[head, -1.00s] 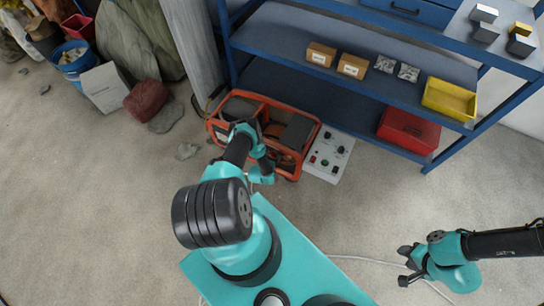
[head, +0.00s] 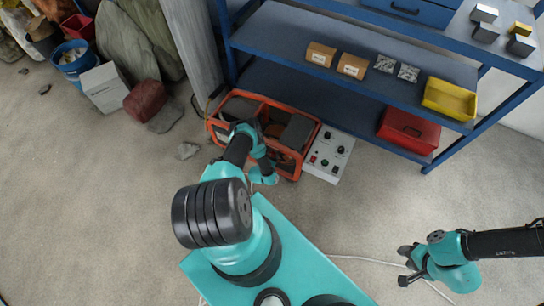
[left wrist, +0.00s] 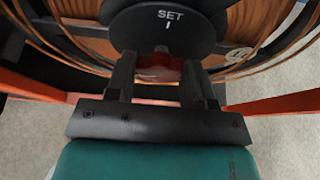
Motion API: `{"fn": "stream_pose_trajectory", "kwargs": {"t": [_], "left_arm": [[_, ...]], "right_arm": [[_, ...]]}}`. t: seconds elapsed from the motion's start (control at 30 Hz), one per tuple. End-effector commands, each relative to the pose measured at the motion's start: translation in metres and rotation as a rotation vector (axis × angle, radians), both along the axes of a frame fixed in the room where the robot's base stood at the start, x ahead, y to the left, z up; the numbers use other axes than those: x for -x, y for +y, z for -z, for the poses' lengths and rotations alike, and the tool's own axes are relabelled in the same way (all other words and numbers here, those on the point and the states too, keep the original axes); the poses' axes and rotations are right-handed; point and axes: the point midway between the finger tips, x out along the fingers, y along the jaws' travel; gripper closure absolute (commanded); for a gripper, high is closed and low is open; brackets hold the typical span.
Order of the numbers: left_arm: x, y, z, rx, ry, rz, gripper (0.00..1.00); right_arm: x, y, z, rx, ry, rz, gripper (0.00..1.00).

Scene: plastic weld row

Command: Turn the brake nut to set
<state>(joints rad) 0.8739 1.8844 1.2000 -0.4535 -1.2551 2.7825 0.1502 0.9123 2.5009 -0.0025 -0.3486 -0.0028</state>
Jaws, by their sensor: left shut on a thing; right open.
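The brake nut (left wrist: 160,68) shows red in the left wrist view, below a black disc (left wrist: 165,28) marked "SET" with a short line under it. My left gripper (left wrist: 163,72) is shut on the nut, one finger on each side. Its fingers hide part of the nut, and I cannot tell how far it is turned. In the head view my left gripper (head: 262,176) is at the orange-framed machine (head: 292,160), and the nut is hidden there. My right gripper (head: 403,266) is open and empty above the floor at the lower right.
A wound brown reel (left wrist: 262,35) sits behind the disc, with orange frame bars (left wrist: 270,104) on both sides. A grey control panel (head: 328,156) stands beside the machine. A blue shelf (head: 330,100) rises behind. The floor at the right is clear except for a pale cable (head: 370,259).

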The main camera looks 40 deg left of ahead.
Motion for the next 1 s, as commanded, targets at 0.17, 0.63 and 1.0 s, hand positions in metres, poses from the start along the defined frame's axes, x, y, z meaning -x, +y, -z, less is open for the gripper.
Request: {"fn": "stream_pose_trajectory", "kwargs": {"t": [0.17,0.63,1.0], "left_arm": [[-0.0003,-0.0011,0.0004,-0.066,0.021,0.0,0.75],[-0.0006,-0.0026,0.0012,-0.386,0.119,0.001,0.75],[-0.001,-0.0028,0.0014,-0.547,0.169,0.0,0.75]], "right_arm": [[0.0,0.0,0.0,0.0,0.0,0.0,0.57],[0.0,0.0,0.0,0.0,0.0,0.0,0.57],[0.0,0.0,0.0,0.0,0.0,0.0,0.57]]}}
